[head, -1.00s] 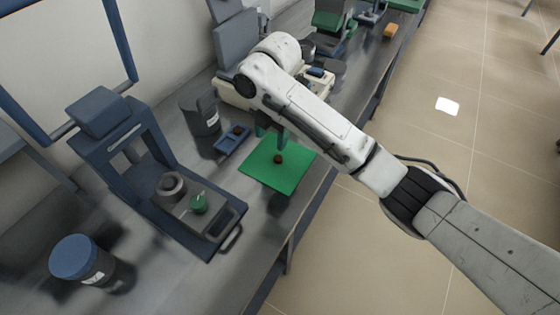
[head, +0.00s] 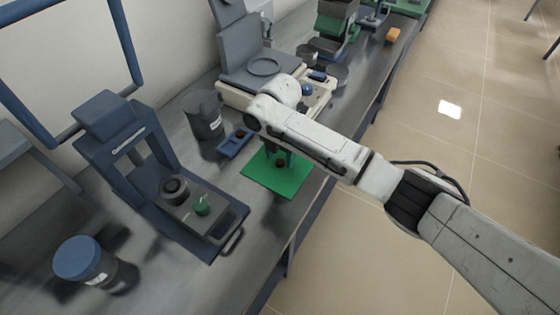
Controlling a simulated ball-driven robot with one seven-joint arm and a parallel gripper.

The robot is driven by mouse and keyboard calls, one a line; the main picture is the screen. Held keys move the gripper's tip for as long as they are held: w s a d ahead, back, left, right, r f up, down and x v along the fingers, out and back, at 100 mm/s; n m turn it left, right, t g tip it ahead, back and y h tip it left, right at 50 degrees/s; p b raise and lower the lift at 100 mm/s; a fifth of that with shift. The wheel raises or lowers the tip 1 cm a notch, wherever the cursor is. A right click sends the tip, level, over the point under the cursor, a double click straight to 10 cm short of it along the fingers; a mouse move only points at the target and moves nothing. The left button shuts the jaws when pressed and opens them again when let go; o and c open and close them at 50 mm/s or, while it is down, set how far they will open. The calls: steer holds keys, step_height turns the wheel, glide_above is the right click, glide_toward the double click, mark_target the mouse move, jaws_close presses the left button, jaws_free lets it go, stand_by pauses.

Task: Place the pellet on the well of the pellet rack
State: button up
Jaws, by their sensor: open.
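A small dark reddish-brown pellet (head: 280,163) lies on the green mat (head: 268,181) on the bench. The blue pellet rack (head: 231,149) is just left of the mat, with another dark pellet (head: 240,134) at its far end. My gripper (head: 289,157) is open and pointing down over the mat, its dark fingers close to the pellet on the mat. My arm hides part of the fingers, and I cannot tell whether they touch the pellet.
A dark canister (head: 204,116) stands behind the rack. A blue press (head: 125,150) with a grey block is at left, and a blue-lidded jar (head: 82,262) is at front left. A cream balance-like device (head: 240,96) stands behind my arm. The bench's right edge is close to the mat.

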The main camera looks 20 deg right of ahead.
steer(key=shift+f, duration=0.6)
steer(key=shift+c, duration=0.5)
jaws_close()
